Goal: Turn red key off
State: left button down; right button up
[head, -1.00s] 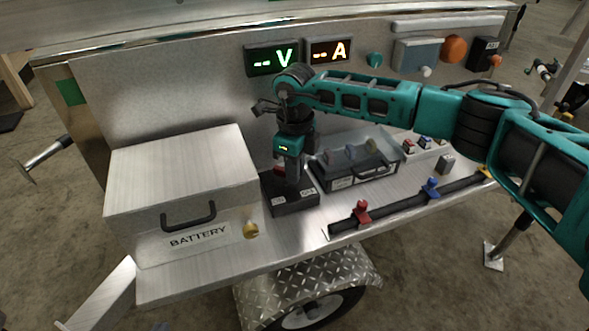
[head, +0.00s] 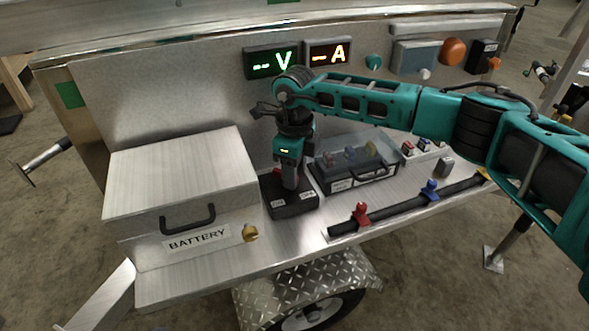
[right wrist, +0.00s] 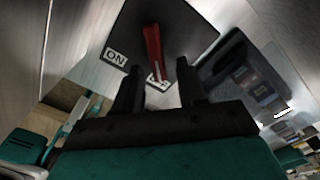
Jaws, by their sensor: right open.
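The red key (right wrist: 152,48) sits on a black switch box (head: 291,205) on the trailer's bench. In the right wrist view the box shows an ON label (right wrist: 115,56) to the left of the key. A second label (right wrist: 158,78) lies at the key's near end, partly covered by it. My right gripper (right wrist: 160,82) is open, pointing down over the box, its fingers on either side of the key's near end in the picture. I cannot tell whether they touch it. In the head view the gripper hides most of the key. My left gripper is not in view.
A metal battery box (head: 182,190) stands left of the switch box. A black case with a clear lid (head: 352,165) is close on the right. A black bar with red and blue clamps (head: 400,207) lies in front. The volt display (head: 271,61) and amp display (head: 328,52) show dashes.

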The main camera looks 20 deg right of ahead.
notch_tip(320, 180, up, 13)
jog(key=p, duration=0.1)
jog(key=shift+p, duration=0.35)
jog(key=shift+f, duration=0.1)
